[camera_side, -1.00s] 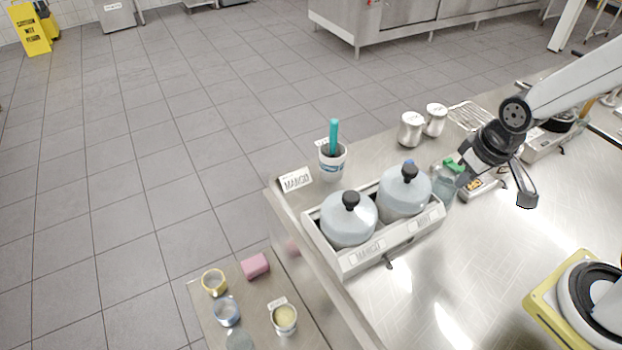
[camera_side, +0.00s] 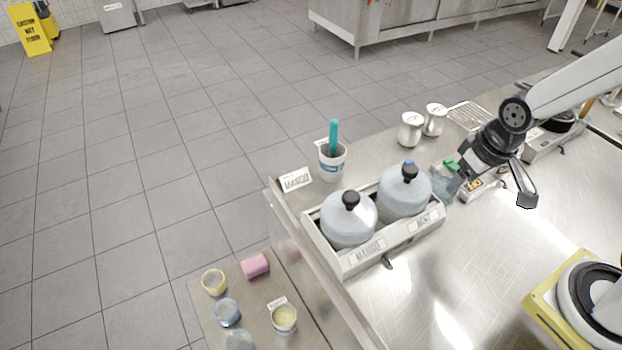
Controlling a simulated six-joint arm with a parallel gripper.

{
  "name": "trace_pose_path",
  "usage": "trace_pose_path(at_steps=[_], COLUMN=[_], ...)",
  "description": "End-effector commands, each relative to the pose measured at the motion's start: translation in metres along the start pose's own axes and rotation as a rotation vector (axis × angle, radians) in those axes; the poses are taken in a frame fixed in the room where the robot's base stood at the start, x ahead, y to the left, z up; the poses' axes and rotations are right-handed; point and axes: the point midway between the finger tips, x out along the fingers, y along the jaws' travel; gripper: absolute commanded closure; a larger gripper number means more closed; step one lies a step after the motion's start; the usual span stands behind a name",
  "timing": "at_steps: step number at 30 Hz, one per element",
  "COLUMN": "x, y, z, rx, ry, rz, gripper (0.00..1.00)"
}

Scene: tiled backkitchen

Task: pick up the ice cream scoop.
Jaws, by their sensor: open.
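A teal handle (camera_side: 334,137), which looks like that of the ice cream scoop, stands upright in a white and blue cup (camera_side: 333,169) at the back left of the steel counter. The scoop's lower end is hidden inside the cup. My gripper (camera_side: 496,194) is open and low over the counter, well to the right of the cup. One finger is beside a clear bottle with a green cap (camera_side: 450,165); I cannot tell whether they touch. The other finger is further right over bare steel. I see nothing held between the fingers.
A grey holder (camera_side: 360,262) with two lidded tubs (camera_side: 349,220) stands between my gripper and the cup. A mango sign (camera_side: 295,180) is left of the cup. Two metal shakers (camera_side: 411,130) stand behind. The front steel is clear; a yellow-edged scale (camera_side: 545,300) is right.

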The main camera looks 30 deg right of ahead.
Motion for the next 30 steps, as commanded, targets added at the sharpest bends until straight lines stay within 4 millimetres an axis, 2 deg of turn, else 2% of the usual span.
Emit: trace_pose_path(at_steps=[6, 11, 17, 30], x=[-0.001, -0.004, -0.012, -0.014], y=[-0.001, -0.006, -0.023, -0.053], z=[-0.002, -0.018, -0.057, -0.141], rx=[-0.006, -0.049, -0.177, -0.675], ry=[0.002, 0.016, 0.043, -0.028], rz=[-0.002, -0.013, -0.044, -0.105], gripper=[0.35, 0.35, 0.35, 0.35])
